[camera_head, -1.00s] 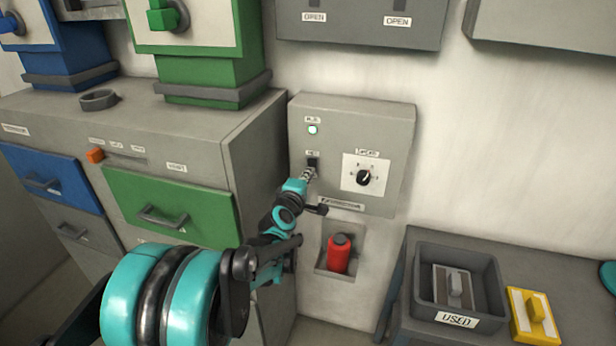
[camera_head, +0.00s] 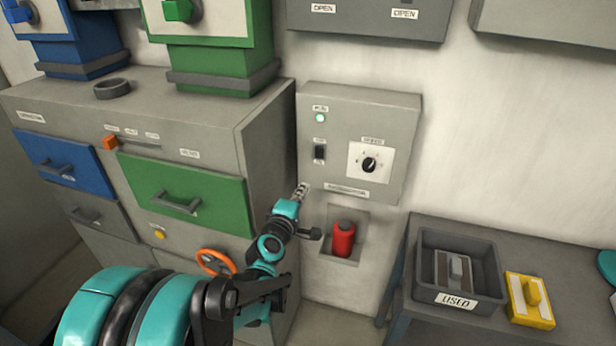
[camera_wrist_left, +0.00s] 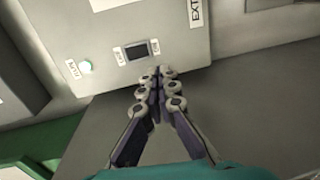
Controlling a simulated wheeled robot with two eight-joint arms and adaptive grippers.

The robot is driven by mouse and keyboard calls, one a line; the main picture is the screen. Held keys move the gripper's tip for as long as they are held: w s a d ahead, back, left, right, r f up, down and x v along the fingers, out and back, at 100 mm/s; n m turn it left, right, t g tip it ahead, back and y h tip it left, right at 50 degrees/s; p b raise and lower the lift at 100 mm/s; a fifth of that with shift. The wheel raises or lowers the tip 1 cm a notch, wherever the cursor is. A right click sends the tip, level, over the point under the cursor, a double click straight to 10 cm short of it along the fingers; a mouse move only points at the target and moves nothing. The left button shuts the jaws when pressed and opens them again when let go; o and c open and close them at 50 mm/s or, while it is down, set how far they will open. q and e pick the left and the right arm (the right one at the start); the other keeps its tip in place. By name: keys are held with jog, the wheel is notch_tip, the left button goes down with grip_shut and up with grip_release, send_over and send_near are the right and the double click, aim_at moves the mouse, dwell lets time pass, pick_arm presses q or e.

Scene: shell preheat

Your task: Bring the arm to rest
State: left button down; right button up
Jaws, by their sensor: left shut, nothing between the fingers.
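My left gripper (camera_head: 301,190) is shut and empty. In the head view it sits in front of the lower left part of a grey control panel (camera_head: 398,140), below and left of a black rocker switch (camera_head: 319,152). In the left wrist view the closed fingers (camera_wrist_left: 158,78) point toward the panel, and the switch (camera_wrist_left: 140,51) shows just beyond their tips. A green lamp (camera_head: 320,117) is lit above the switch; it also shows in the wrist view (camera_wrist_left: 85,67). A black dial (camera_head: 369,165) is right of the switch. My right gripper is not in view.
A red bottle-like object (camera_head: 342,240) stands in a recess under the panel. An orange ring-shaped wheel (camera_head: 215,262) is left of my arm. A green drawer (camera_head: 180,195) and a blue drawer (camera_head: 62,162) are at left. A bin labelled USED (camera_head: 488,297) and a yellow block (camera_head: 529,300) sit at right.

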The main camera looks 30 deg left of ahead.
pick_arm(q)
jog(key=shift+s+d+f, duration=0.15)
jog(key=shift+s+f, duration=0.05)
jog(key=shift+s, duration=0.45)
jog(key=shift+d, duration=0.1)
jog(key=s+d+f+m+g+h, duration=0.1)
jog(key=s+d+m+g+h, duration=0.15)
jog(key=d+m, duration=0.45)
jog(key=s+d+f+m+g+h, duration=0.25)
jog(key=s+d+m, duration=0.2)
jog(key=d, duration=0.45)
jog(key=s+d+f+m+g, duration=0.1)
jog(key=s+m+g, duration=0.1)
jog(key=s+m, duration=0.2)
jog(key=s+d+f+m+g+y, duration=0.1)
jog(key=s+f+m+g, duration=0.1)
jog(key=s+m, duration=0.3)
jog(key=s, duration=0.2)
jog(key=shift+s+d+f, duration=0.3)
